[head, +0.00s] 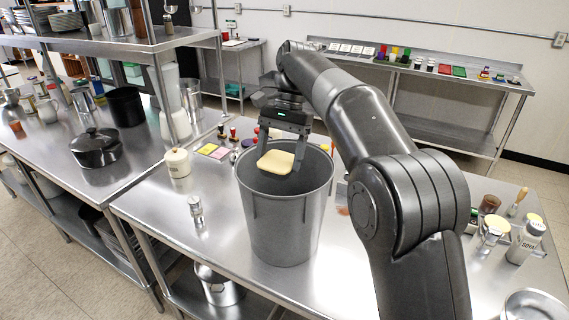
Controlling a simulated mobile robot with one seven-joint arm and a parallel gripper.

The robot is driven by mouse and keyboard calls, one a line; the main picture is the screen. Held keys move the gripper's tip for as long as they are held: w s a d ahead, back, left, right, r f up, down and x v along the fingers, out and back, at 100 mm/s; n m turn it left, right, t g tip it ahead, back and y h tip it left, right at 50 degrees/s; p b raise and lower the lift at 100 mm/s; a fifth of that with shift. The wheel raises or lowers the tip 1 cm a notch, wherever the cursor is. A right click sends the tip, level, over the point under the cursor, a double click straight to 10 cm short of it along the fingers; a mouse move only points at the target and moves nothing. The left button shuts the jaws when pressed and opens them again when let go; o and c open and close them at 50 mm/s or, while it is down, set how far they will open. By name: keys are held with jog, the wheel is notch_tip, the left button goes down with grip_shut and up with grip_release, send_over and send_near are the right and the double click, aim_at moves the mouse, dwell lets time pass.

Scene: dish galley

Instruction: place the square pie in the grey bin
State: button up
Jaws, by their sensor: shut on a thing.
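The square pie (275,162) is a pale yellow, rounded square piece. My gripper (282,155) is shut on it, with a finger at each side. The pie is at the mouth of the grey bin (283,222), seen against the bin's inner far wall. The bin is a tall, round, open container standing upright on the steel table. I cannot tell exactly how far the pie is above or below the rim. The bin's floor is hidden.
A black lidded pot (97,148) stands on the left counter. A cream canister (177,163) and a small shaker (195,207) stand left of the bin. Bottles and jars, including a soy bottle (525,243), crowd the right side. My arm covers the table right of the bin.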

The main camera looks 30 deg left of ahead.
notch_tip(320, 180, down, 26)
jog(key=shift+f, duration=0.1)
dwell(0.4)
jog(key=o, duration=1.1)
jog(key=shift+f, duration=0.1)
jog(key=shift+c, duration=0.2)
jog(key=v, duration=1.2)
